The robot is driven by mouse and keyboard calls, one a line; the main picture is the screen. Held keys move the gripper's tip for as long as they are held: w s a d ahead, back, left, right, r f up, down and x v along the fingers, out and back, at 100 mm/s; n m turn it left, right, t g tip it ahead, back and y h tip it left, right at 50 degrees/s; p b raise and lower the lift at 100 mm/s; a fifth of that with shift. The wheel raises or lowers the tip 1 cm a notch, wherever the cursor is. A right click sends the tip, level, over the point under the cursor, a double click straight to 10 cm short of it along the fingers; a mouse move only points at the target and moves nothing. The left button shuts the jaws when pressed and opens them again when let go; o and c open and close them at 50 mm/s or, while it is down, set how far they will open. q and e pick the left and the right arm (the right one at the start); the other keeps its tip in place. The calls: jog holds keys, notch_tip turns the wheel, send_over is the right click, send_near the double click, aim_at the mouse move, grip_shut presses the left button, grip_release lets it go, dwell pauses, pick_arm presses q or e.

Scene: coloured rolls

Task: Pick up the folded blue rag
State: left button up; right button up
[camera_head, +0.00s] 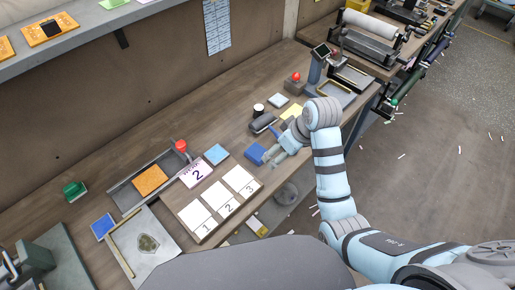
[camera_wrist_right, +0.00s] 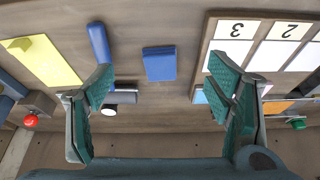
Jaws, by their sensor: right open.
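The folded blue rag (camera_head: 255,153) lies on the brown workbench (camera_head: 137,143), to the right of the tray marked 1, 2 and 3. In the right wrist view a flat blue block shape, which looks like the rag (camera_wrist_right: 159,63), lies beyond and between the fingertips. My right gripper (camera_head: 271,158) is beside the rag in the head view, its tips close to it. In the wrist view the right gripper (camera_wrist_right: 165,85) has its green-padded fingers wide apart, with nothing between them. I cannot tell its exact height above the bench. My left gripper is not in view.
A light blue square (camera_head: 216,154) and the numbered tray (camera_head: 219,205) lie to the left. A dark elongated object (camera_head: 263,122), a black-and-white cylinder (camera_head: 259,110) and a yellow sheet (camera_head: 291,112) lie behind. The bench's front edge is close by.

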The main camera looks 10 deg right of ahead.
aim_at(258, 152)
notch_tip(258, 152, up, 3)
jog(key=w+a+n, duration=0.1)
jog(key=w+a, duration=0.1)
jog(key=w, duration=0.1)
jog(key=b+x, duration=0.1)
jog(key=x, duration=0.6)
jog(key=b+x, duration=0.2)
jog(key=x, duration=0.4)
jog(key=shift+w+a+f, duration=0.15)
jog(key=shift+w+f, duration=0.1)
jog(key=shift+w, duration=0.1)
jog(key=shift+r, duration=0.1)
jog(key=c, duration=1.1)
